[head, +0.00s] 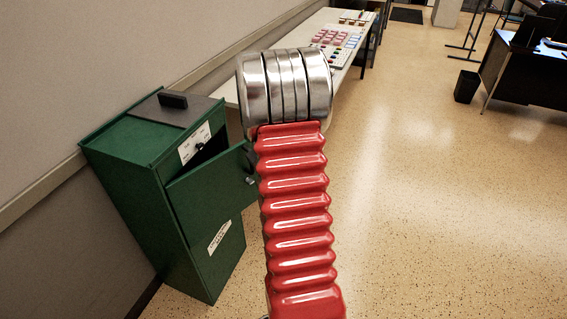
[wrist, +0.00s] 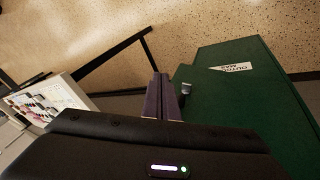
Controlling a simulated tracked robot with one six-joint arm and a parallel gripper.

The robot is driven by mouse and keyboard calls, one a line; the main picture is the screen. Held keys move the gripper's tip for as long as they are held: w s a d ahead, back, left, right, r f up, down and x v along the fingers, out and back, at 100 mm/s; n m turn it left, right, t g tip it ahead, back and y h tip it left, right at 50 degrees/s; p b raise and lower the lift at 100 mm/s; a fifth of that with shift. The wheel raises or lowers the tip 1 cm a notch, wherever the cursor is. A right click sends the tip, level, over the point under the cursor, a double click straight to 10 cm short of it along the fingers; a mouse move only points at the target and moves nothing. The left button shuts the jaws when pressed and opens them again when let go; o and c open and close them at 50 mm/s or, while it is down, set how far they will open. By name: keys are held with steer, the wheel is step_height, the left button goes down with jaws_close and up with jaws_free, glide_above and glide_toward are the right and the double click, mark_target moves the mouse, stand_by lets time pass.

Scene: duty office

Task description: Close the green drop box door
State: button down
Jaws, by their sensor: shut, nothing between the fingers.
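The green drop box (head: 130,185) stands against the wall at the left in the head view. Its green door (head: 205,190) is ajar, with a dark gap behind its top edge. A small metal knob (head: 250,180) sits near the door's right edge, close to my arm. In the wrist view my gripper (wrist: 163,88) is shut and empty. Its fingertips are just left of a small metal knob (wrist: 186,89) on a green part of the box; I cannot tell whether they touch. The head view hides my gripper behind the arm.
A white table (head: 345,50) with several small items stands behind the box along the wall. A black bin (head: 466,87) and a dark desk (head: 525,75) are at the far right. The speckled floor (head: 430,220) right of my arm is clear.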

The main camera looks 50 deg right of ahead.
steer(key=s+a+r+t+y, duration=0.1)
steer(key=s+a+r, duration=0.5)
steer(key=a, duration=0.8)
steer(key=s+a+r+n+t+y, duration=0.1)
steer(key=s+a+r, duration=0.5)
steer(key=a, duration=0.9)
steer(key=s+a+r+n+t+y, duration=0.1)
steer(key=s+a+r, duration=0.5)
steer(key=a, duration=0.8)
steer(key=shift+a+r+y, duration=0.4)
steer(key=shift+r+y, duration=0.4)
steer(key=shift+r, duration=1.05)
